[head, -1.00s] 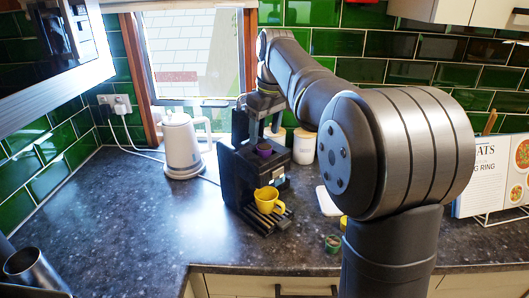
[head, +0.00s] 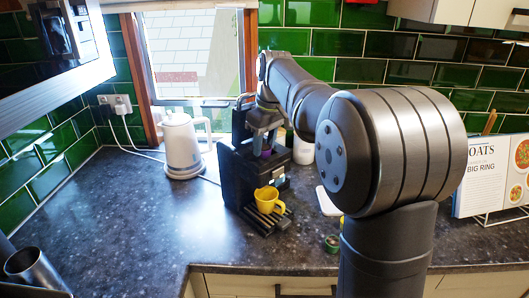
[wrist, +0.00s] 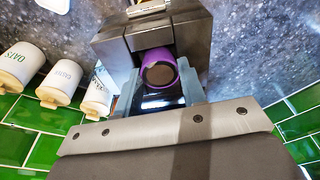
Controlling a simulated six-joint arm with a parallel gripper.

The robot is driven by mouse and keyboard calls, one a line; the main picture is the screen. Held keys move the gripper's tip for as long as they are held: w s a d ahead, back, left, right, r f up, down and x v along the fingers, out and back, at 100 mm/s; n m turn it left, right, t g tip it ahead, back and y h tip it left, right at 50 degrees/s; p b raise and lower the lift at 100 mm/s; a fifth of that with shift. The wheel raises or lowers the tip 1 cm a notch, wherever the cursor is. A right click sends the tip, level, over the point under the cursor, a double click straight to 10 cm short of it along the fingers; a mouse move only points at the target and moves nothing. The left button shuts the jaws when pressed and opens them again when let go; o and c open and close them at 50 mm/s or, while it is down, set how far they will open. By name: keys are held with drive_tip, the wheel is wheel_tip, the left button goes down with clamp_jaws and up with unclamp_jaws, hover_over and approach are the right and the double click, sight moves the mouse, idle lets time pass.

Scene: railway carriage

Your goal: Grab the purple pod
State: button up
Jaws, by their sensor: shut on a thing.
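The purple pod (wrist: 157,73) sits at the top of the black coffee machine (wrist: 110,45), its round brown face towards the wrist camera. In the head view only a bit of the purple pod (head: 266,153) shows below the fingers. My gripper (wrist: 160,88) is shut on the pod, one finger on each side of it. In the head view my gripper (head: 263,144) points down at the top of the coffee machine (head: 238,170).
A yellow mug (head: 268,199) stands on the machine's drip tray (head: 267,223). A white kettle (head: 182,147) stands to the left. Canisters (wrist: 60,82) stand beside the machine. A green pod (head: 332,243) lies near the counter's front edge.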

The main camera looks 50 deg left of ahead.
drive_tip(key=shift+w+d+f, duration=0.1)
drive_tip(key=shift+w+f, duration=0.1)
drive_tip(key=shift+f, duration=0.15)
